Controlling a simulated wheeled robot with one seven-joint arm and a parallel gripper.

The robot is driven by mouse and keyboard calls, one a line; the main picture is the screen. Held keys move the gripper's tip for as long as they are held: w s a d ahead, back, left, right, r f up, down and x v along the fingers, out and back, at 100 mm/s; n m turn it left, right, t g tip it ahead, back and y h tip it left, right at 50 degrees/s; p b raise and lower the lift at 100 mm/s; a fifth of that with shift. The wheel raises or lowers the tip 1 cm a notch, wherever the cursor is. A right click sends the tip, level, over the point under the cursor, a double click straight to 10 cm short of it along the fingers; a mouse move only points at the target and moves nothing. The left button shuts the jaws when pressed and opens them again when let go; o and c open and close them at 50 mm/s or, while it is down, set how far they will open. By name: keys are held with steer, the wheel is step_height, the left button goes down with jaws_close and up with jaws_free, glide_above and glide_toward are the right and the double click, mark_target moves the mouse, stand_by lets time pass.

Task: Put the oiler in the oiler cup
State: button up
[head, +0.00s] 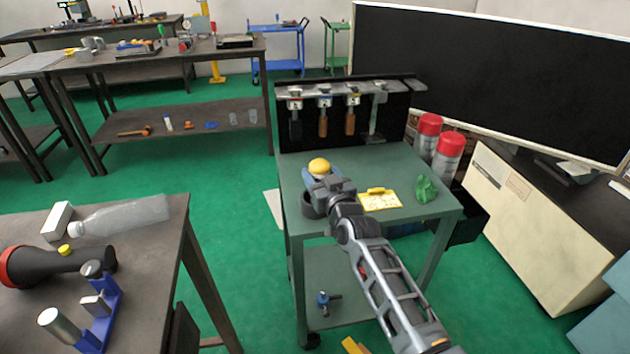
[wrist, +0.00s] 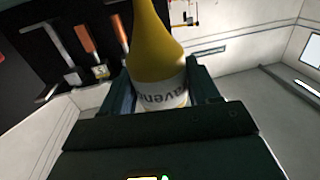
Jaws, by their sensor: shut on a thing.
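The oiler (head: 319,166) has a yellow top and stands between the fingers of my gripper (head: 322,182), over the left part of the green table. In the wrist view, the oiler (wrist: 160,50) shows a yellow cone above a white label with dark letters. My gripper (wrist: 163,100) is shut on it, with one finger on each side. A dark round cup (head: 311,206), apparently the oiler cup, stands on the table just below and left of my gripper. The oiler's lower end is hidden, so I cannot tell whether it touches the cup.
The green table (head: 390,160) also holds a yellow-edged card (head: 380,199) and a crumpled green rag (head: 427,189). A dark tool rack (head: 350,125) with hanging tools stands along its back edge. Red-capped canisters (head: 447,150) stand beyond its right side.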

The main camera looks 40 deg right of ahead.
steer(key=shift+w+a+f, duration=0.3)
steer(key=shift+w+a, duration=0.1)
steer(key=shift+w, duration=0.15)
step_height(320, 180, down, 4)
steer(key=shift+f+b, duration=0.15)
steer(key=shift+b, duration=1.1)
steer(key=o, duration=1.2)
